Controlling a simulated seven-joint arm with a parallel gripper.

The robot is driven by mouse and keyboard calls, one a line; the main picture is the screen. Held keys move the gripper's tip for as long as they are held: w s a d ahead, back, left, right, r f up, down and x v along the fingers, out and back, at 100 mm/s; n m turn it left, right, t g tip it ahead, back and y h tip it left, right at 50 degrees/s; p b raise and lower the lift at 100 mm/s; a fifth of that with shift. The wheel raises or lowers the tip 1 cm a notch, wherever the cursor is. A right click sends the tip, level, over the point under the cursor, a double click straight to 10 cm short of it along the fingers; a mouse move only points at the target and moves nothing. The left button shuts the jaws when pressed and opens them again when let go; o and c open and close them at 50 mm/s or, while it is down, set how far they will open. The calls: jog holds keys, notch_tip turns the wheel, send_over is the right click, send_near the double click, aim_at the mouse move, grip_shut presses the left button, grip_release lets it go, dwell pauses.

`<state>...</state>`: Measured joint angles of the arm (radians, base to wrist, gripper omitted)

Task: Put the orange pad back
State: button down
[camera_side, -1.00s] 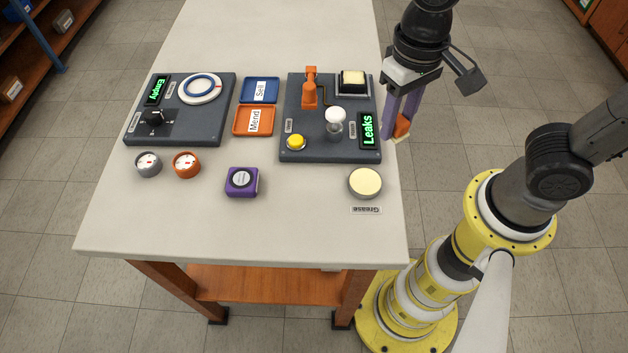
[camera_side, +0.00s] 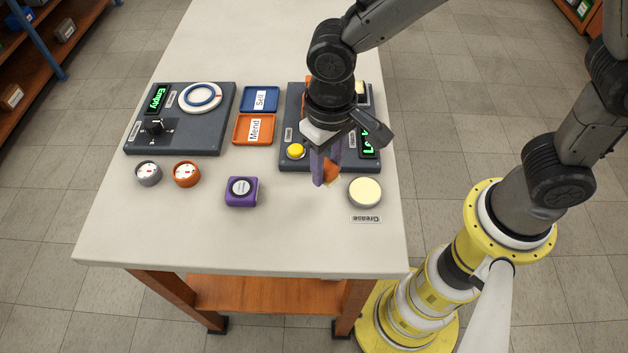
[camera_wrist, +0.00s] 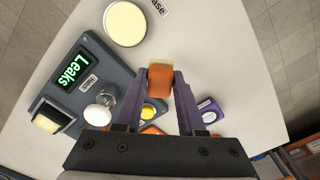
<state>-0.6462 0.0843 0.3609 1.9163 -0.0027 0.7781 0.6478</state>
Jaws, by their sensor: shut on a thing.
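My gripper (camera_side: 325,181) points down above the front edge of the right-hand board, to the left of the grease dish. Its purple fingers are shut on the orange pad (camera_side: 332,172), a small orange block with a cream-yellow end. The wrist view shows the pad (camera_wrist: 160,82) between the two fingertips, cream end outward and clear of the dish. The round grease dish (camera_side: 365,192), with a cream top, stands on the table beside its "Grease" label (camera_side: 366,219). A black square tray with a cream top (camera_wrist: 46,123) is on the board, partly hidden by my arm in the side view.
The right-hand board (camera_side: 287,163) carries a yellow button (camera_side: 295,151), a white knob (camera_wrist: 99,114) and a green "Leaks" display (camera_wrist: 75,70). A purple block (camera_side: 241,192), two gauges (camera_side: 186,173), blue and orange trays (camera_side: 254,129) and another board (camera_side: 190,138) lie left. The front table area is clear.

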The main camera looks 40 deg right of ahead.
aim_at(314, 194)
jog(key=shift+w+a+f, duration=0.3)
jog(key=shift+w+f, duration=0.05)
jog(key=shift+f, duration=0.2)
jog(key=shift+w+a+f, duration=0.25)
jog(key=shift+w+f, duration=0.1)
jog(key=shift+f, duration=0.2)
jog(key=shift+w+a+f, duration=0.15)
jog(key=shift+f, duration=1.6)
jog(key=shift+f, duration=0.1)
jog(key=c, duration=0.5)
grip_release()
notch_tip(314, 194, up, 11)
jog(key=shift+r, duration=0.7)
